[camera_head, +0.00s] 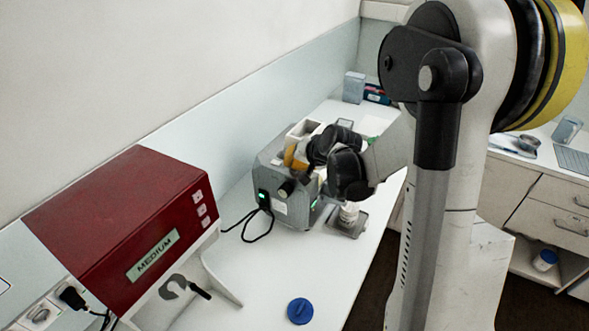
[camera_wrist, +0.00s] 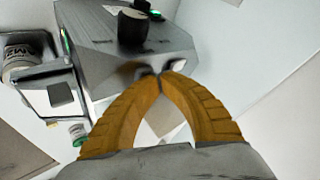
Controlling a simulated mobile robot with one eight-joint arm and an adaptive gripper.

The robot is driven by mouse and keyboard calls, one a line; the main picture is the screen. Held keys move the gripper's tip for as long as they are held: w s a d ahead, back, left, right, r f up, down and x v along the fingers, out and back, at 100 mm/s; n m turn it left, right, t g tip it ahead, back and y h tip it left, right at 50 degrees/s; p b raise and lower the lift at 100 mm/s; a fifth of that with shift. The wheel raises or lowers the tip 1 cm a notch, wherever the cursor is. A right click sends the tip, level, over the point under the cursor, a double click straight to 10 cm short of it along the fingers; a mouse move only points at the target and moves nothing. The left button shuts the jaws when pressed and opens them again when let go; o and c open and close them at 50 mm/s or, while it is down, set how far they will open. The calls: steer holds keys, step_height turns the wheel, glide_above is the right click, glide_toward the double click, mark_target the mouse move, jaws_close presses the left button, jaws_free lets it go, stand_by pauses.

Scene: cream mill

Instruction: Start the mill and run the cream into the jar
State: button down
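The mill (camera_head: 290,205) is a grey metal box on the white bench, with a black knob (camera_head: 286,188), a lit green light (camera_head: 262,194) and a white hopper (camera_head: 304,130) on top. A small white jar (camera_head: 349,212) stands on a dark tray (camera_head: 345,226) at the mill's right side. My gripper (camera_head: 293,158) is over the mill's near top edge, its orange finger partly hidden by the wrist. In the wrist view its two orange fingertips (camera_wrist: 160,76) meet at the edge of the mill body (camera_wrist: 110,62), with nothing visible held. The knob (camera_wrist: 133,26) is beyond the fingertips, apart from them.
A red box labelled MEDIUM (camera_head: 118,220) stands at the left. A black cord lies beside the mill. A blue lid (camera_head: 299,311) lies on the front of the bench, with clear surface around it. A grey container (camera_head: 354,86) stands at the back.

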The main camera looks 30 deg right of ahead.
steer(key=shift+r+p, duration=0.4)
steer(key=shift+r, duration=0.3)
steer(key=shift+r, duration=0.1)
steer(key=shift+r+p, duration=1.7)
steer(key=shift+r, duration=0.75)
steer(key=shift+f, duration=0.1)
